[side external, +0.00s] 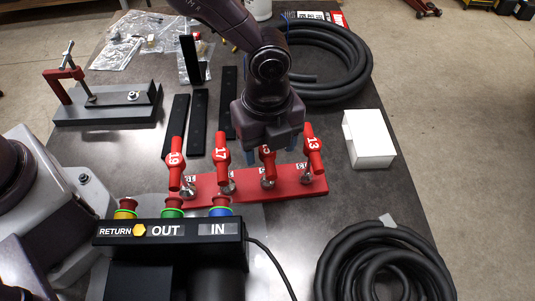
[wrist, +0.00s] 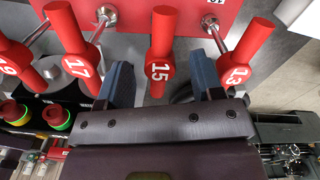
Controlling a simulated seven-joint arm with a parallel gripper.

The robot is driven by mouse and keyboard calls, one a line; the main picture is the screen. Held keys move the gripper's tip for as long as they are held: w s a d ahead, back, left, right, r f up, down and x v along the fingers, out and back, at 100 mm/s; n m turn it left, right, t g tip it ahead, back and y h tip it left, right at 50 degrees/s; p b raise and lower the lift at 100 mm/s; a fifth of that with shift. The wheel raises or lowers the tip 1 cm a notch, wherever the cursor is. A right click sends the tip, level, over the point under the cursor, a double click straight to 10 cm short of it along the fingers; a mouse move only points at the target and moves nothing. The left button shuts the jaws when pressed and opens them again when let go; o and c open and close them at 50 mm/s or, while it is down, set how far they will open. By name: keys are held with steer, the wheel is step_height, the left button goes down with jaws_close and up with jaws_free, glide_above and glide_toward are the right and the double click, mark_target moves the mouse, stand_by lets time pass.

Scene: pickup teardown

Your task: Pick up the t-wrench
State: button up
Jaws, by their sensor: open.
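Several T-wrenches with red numbered handles stand in a red rack (side external: 313,187). The handles are the 19 wrench (side external: 176,160), the 17 wrench (side external: 222,155), the 15 wrench (side external: 267,165) and the 13 wrench (side external: 313,150). My gripper (side external: 273,146) is over the rack, pointing down, and partly hides the 15 handle in the side view. In the wrist view my gripper (wrist: 162,75) is open, and the 15 handle (wrist: 160,45) lies between its two blue fingers with a gap on each side. The 17 handle (wrist: 70,35) and 13 handle (wrist: 247,50) are outside the fingers.
A black box (side external: 170,244) labelled RETURN, OUT and IN, with colored buttons, stands in front of the rack. Coiled black hoses lie behind (side external: 350,60) and at front right (side external: 380,260). A white box (side external: 369,140) sits right; black bars (side external: 198,122) and a clamp fixture (side external: 110,105) are left.

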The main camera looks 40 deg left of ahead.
step_height(320, 180, down, 2)
steer(key=c, duration=1.1)
steer(key=shift+r, duration=0.1)
step_height(320, 180, up, 10)
steer(key=shift+f, duration=0.1)
